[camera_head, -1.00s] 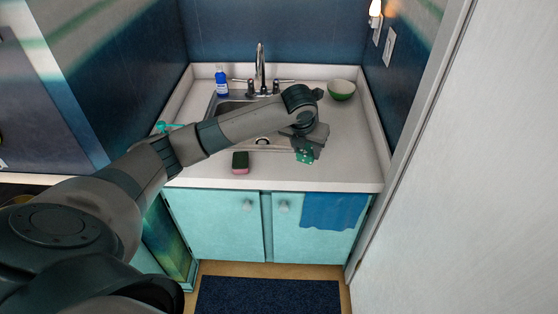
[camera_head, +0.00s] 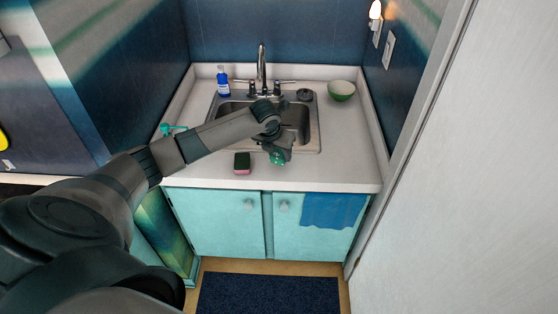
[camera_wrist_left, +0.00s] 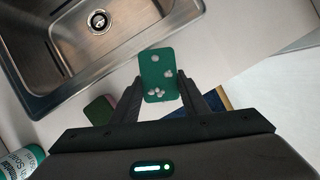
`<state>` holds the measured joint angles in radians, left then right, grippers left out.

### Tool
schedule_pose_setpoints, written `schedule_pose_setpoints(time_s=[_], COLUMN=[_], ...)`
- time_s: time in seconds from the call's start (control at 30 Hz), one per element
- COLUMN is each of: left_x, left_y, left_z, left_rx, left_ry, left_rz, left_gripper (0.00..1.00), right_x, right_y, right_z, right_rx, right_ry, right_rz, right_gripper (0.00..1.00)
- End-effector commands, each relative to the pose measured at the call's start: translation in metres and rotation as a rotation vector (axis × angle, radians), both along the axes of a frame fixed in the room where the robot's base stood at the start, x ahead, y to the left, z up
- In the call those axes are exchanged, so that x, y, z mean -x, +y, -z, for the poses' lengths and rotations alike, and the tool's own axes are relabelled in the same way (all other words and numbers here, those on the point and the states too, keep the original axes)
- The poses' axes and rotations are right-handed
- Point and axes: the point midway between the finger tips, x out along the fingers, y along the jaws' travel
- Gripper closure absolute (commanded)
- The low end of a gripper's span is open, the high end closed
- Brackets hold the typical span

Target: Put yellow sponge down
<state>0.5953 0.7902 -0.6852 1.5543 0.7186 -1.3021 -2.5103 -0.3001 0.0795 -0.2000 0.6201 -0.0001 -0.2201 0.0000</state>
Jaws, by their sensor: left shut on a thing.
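My left gripper (camera_head: 281,148) is shut on a green flat piece with white spots (camera_head: 277,158), over the counter just in front of the sink. In the left wrist view the green spotted piece (camera_wrist_left: 158,72) sticks out between the fingers (camera_wrist_left: 160,92). No yellow shows on it, and I cannot tell whether it touches the counter. A pink and dark green sponge (camera_head: 242,168) lies on the counter to the left of the gripper. It also shows in the left wrist view (camera_wrist_left: 100,110). My right gripper is not in view.
The steel sink (camera_head: 312,135) lies behind the gripper. A blue towel (camera_head: 332,209) hangs in front. The counter (camera_head: 345,165) to the right is clear.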

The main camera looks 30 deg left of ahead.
Motion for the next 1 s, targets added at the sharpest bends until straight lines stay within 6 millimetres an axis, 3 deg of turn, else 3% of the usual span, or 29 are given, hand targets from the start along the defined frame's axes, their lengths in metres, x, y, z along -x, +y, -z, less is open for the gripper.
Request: schedule_pose_setpoints(time_s=[0.43, 0.77, 0.8, 0.87, 1.0], left_x=[0.0, 0.0, 0.0, 0.0, 0.0], left_y=[0.0, 0.0, 0.0, 0.0, 0.0], left_z=[0.037, 0.041, 0.041, 0.041, 0.041], left_rx=[0.0, 0.0, 0.0, 0.0, 0.0], left_ry=[0.0, 0.0, 0.0, 0.0, 0.0], left_rz=[-0.001, 0.001, 0.001, 0.001, 0.001], left_gripper=[0.77, 0.77, 0.57, 0.43, 0.41], right_x=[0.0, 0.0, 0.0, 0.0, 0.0], right_y=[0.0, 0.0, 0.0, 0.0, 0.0], right_z=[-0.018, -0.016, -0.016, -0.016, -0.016], right_rx=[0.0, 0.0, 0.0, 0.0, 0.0], right_ry=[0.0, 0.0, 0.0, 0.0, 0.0], right_rz=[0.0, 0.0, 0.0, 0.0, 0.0], right_gripper=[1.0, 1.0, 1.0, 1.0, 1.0])
